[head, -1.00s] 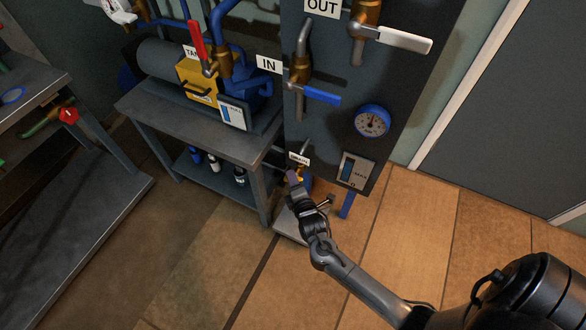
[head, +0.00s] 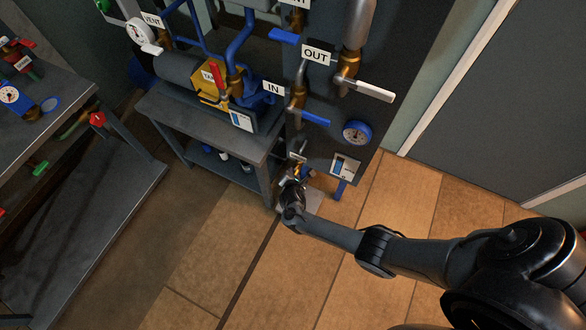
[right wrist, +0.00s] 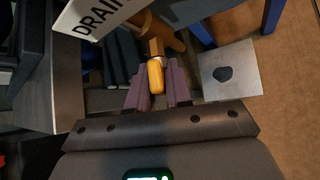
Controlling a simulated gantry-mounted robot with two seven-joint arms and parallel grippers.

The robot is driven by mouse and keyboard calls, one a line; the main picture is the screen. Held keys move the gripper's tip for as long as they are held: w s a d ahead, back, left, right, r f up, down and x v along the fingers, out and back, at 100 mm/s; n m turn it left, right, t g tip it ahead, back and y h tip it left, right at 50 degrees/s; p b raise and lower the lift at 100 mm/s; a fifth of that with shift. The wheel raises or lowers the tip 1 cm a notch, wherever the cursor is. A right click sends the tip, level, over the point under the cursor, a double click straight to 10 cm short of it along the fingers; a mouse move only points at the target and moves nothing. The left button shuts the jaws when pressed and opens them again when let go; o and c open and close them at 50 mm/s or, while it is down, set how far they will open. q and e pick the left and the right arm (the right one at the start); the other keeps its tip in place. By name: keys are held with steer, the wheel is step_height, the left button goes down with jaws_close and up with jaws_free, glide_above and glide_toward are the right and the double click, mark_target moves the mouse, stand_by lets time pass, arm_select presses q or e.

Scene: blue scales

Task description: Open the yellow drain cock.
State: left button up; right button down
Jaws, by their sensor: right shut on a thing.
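The yellow drain cock (right wrist: 156,76) shows in the right wrist view below the white DRAIN label (right wrist: 97,14). Its yellow handle lies between the two purplish fingers of my right gripper (right wrist: 157,88), which is shut on it. In the head view the right gripper (head: 296,180) is low at the foot of the dark panel, beside the small label, and my wrist hides most of the cock. The left gripper is not in view.
A grey metal plate (right wrist: 230,70) lies on the tiled floor by the cock. A grey bench (head: 215,125) with a pump stands left of the panel. Blue-handled (head: 316,117) and white-handled (head: 372,90) valves stick out above. Open floor lies in front.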

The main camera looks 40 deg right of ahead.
steer(key=shift+r+g, duration=0.15)
steer(key=shift+g, duration=0.25)
steer(key=shift+n+g+h+p, duration=0.3)
steer(key=shift+n+g+h, duration=0.1)
steer(key=shift+n+g, duration=0.2)
steer(key=shift+f+n+g+b, duration=0.35)
steer(key=shift+n+g, duration=0.15)
steer(key=shift+g, duration=0.3)
steer(key=shift+s+h, duration=0.1)
steer(key=shift+h, duration=0.2)
steer(key=shift+r+g, duration=0.1)
steer(key=shift+g, duration=0.2)
steer(key=c, duration=1.2)
jaws_free()
steer(key=shift+r, duration=0.1)
